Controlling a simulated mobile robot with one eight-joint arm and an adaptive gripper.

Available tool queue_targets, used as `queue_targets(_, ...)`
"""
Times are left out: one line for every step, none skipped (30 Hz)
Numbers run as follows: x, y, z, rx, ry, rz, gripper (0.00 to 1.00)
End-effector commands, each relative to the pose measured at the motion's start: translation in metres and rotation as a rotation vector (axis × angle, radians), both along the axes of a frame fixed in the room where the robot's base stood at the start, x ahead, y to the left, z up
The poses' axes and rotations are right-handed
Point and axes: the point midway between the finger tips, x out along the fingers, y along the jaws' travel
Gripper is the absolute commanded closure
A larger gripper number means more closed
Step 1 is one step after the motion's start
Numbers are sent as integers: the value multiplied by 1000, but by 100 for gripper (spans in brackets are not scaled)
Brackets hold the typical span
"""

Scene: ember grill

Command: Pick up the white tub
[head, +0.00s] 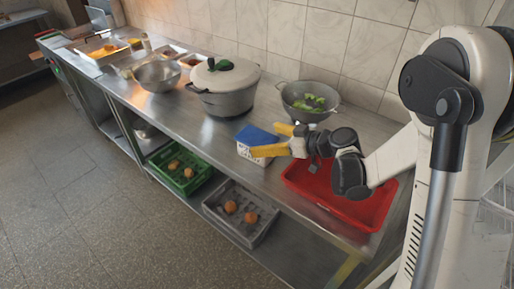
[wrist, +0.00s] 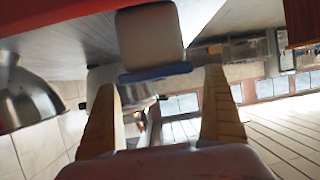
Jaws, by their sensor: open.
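The white tub (head: 246,153), with a blue lid and dark print on its side, stands on the steel counter left of the red tray. My gripper (head: 264,139) has yellow fingers spread open, pointing left at the tub. The fingers partly cover the tub in the head view, so I cannot tell if they touch it. In the wrist view, the picture is upside down, and a pale block with a blue band, apparently the tub (wrist: 150,32), lies ahead, beyond the open fingertips (wrist: 162,82). Nothing is between the fingers.
The red tray (head: 376,213) lies under my wrist. A grey colander (head: 307,115) with greens stands behind my gripper. A lidded pot (head: 225,100) and a steel bowl (head: 157,77) stand further left. Green (head: 157,176) and grey (head: 240,232) crates sit on the lower shelf. The counter's front left is clear.

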Motion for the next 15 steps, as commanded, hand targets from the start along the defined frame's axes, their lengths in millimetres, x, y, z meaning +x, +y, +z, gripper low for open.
queue_targets(4, 8, -5, 0, 1, 4, 0)
queue_targets(7, 12, -6, 0, 0, 3, 0)
queue_targets(11, 18, -8, 0, -1, 4, 0)
queue_targets(13, 22, -10, 0, 0, 4, 0)
queue_targets(15, 24, -12, 0, -1, 4, 0)
queue_targets(17, 27, -13, 0, 0, 2, 0)
queue_targets(19, 29, -13, 0, 0, 1, 0)
queue_targets(19, 30, -13, 0, 0, 1, 0)
queue_targets(19, 30, -13, 0, 0, 1, 0)
queue_targets(19, 30, -12, 0, 0, 0, 0)
queue_targets(19, 30, -12, 0, 0, 0, 0)
queue_targets(19, 29, -12, 0, 0, 0, 0)
queue_targets(19, 29, -12, 0, 0, 0, 0)
queue_targets(19, 29, -12, 0, 0, 0, 6)
queue_targets(19, 29, -12, 0, 0, 0, 18)
